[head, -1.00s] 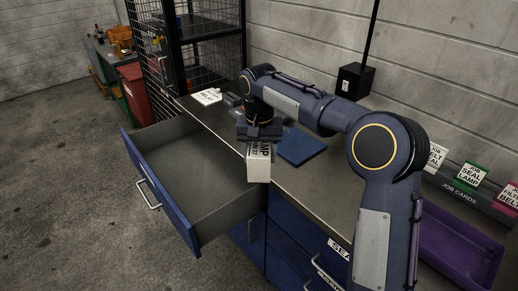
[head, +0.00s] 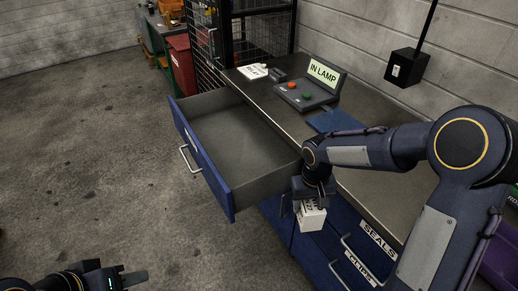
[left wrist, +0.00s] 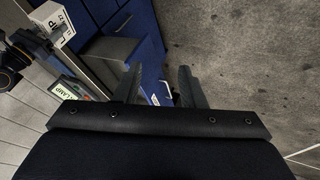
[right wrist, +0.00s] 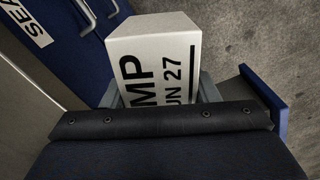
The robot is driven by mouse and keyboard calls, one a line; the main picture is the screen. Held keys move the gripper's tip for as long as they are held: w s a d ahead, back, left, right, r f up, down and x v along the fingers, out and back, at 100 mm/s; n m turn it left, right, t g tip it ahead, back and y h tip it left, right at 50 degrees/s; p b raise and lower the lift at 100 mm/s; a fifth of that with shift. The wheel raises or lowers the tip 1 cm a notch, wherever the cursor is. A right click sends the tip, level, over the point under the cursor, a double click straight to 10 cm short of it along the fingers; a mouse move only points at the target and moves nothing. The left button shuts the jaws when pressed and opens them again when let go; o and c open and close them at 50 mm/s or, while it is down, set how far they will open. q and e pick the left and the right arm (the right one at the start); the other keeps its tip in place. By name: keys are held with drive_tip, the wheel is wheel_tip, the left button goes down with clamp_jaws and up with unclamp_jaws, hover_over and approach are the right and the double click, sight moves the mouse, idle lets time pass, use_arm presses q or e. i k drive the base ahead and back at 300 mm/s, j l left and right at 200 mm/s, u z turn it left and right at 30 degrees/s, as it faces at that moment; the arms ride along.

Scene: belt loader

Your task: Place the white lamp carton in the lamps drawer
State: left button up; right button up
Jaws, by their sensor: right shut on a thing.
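The white lamp carton (head: 311,216) hangs from my right gripper (head: 314,192), which is shut on it. It is in front of the blue drawer fronts, to the right of the open drawer and outside it. In the right wrist view the carton (right wrist: 155,60) shows black print ending in "MP" and "UN 27". My left gripper (head: 124,278) is low at the bottom left, away from the drawer. In the left wrist view its fingers (left wrist: 158,90) stand apart with nothing between them.
The bench top (head: 270,105) carries a control box (head: 310,92) with red and green buttons and an "IN LAMP" sign, a white card (head: 252,72) and a blue mat (head: 333,121). Shut drawers labelled SEALS and CLIPS (head: 357,262) are at the right. Bare floor lies left.

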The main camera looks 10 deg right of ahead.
sight(241, 146)
drive_tip(key=i+j+z, duration=0.1)
drive_tip(key=i+j, duration=0.15)
drive_tip(key=i+j+z, duration=0.1)
drive_tip(key=i+j, duration=0.2)
drive_tip(key=i+j+z, duration=0.1)
drive_tip(key=i+j, duration=0.15)
drive_tip(key=j, duration=0.2)
drive_tip(key=i+j+z, duration=0.1)
drive_tip(key=j, duration=0.3)
drive_tip(key=i+j+z, duration=0.1)
drive_tip(key=i+j, duration=0.35)
drive_tip(key=j, duration=0.2)
drive_tip(key=i+j, duration=0.1)
drive_tip(key=j, duration=0.2)
drive_tip(key=i+j+z, duration=0.1)
drive_tip(key=j, duration=0.15)
